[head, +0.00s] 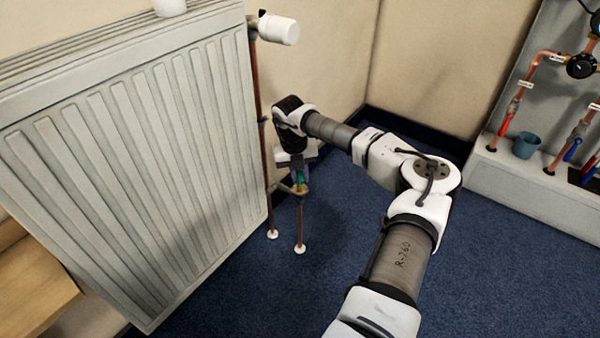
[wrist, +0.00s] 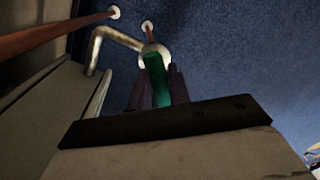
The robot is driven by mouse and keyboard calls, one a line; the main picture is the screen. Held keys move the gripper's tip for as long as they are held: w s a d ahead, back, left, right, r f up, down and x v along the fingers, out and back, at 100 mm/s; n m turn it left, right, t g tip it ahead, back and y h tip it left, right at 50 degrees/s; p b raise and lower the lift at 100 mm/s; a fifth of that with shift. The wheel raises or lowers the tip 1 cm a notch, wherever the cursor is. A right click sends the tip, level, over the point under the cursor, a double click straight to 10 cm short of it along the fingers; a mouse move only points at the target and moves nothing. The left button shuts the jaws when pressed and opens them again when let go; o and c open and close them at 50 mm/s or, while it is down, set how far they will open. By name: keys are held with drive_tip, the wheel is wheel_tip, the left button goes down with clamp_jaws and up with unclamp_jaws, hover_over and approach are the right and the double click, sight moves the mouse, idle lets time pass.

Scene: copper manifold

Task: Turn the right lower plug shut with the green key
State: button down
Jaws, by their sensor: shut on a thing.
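My gripper (head: 300,175) is at the lower right corner of the radiator, pointing down over the valve. It is shut on the green key (head: 301,180), which also shows between the fingers in the wrist view (wrist: 157,78). The key's lower end meets the brass valve (head: 299,189) at the top of the right-hand copper pipe. In the wrist view the key covers part of the round valve end (wrist: 152,50). The right lower plug itself is hidden by the key and fingers, so I cannot tell how far it is turned.
The white radiator (head: 140,160) stands close on the left. A copper pipe (head: 264,170) rises beside it to a white thermostat head (head: 278,29). A blue cup (head: 526,145) stands on the grey ledge (head: 550,190) at right. The blue carpet between is clear.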

drive_tip(key=shift+f, duration=0.2)
drive_tip(key=shift+r+m+p, duration=0.1)
drive_tip(key=shift+m+p, duration=0.4)
drive_tip(key=shift+m, duration=0.2)
drive_tip(key=shift+s+m, duration=0.1)
drive_tip(key=shift+m, duration=0.4)
drive_tip(key=shift+m+g+p, duration=0.3)
drive_tip(key=shift+m+p, duration=0.4)
drive_tip(key=shift+f+m, duration=0.2)
drive_tip(key=shift+m, duration=0.3)
